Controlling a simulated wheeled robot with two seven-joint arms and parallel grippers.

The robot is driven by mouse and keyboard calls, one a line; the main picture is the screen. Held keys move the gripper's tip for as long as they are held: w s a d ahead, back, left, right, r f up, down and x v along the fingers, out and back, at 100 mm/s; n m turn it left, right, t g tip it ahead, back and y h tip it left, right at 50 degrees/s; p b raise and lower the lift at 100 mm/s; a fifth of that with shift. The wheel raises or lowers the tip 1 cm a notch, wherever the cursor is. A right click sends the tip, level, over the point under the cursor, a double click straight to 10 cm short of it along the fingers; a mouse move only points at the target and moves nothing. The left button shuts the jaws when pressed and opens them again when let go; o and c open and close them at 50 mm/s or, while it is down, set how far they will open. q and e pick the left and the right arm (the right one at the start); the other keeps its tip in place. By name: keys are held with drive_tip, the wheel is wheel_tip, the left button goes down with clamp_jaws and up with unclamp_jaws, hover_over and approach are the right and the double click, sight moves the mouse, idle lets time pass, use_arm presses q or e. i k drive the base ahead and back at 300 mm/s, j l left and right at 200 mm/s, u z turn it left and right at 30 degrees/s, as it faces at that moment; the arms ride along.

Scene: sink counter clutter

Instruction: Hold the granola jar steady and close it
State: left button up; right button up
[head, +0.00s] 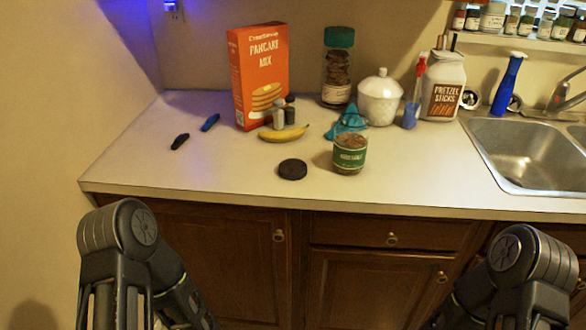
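A short jar (350,155) with a green label and brown contents stands upright on the counter, right of the middle; it looks like the granola jar, though its label is too small to read surely. Its top appears open. A dark round lid (292,169) lies flat on the counter just left of the jar, apart from it. My two arms show at the lower left and lower right, below the counter edge. Neither gripper is in view, and nothing touches the jar or lid.
Behind stand a pancake mix box (258,75), small shakers (279,117), a banana (284,134), a blue cloth (348,121), a white lidded pot (380,98) and a pretzel jar (443,88). A sink (525,150) is right. The counter's front strip (230,190) is clear.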

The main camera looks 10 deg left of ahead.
sight(353, 128)
drive_tip(key=i+j+z, duration=0.1)
drive_tip(key=z, duration=0.3)
drive_tip(key=j+z, duration=0.2)
drive_tip(key=z, duration=0.25)
drive_tip(key=i+j+z, duration=0.1)
drive_tip(key=z, duration=0.3)
drive_tip(key=j, duration=0.1)
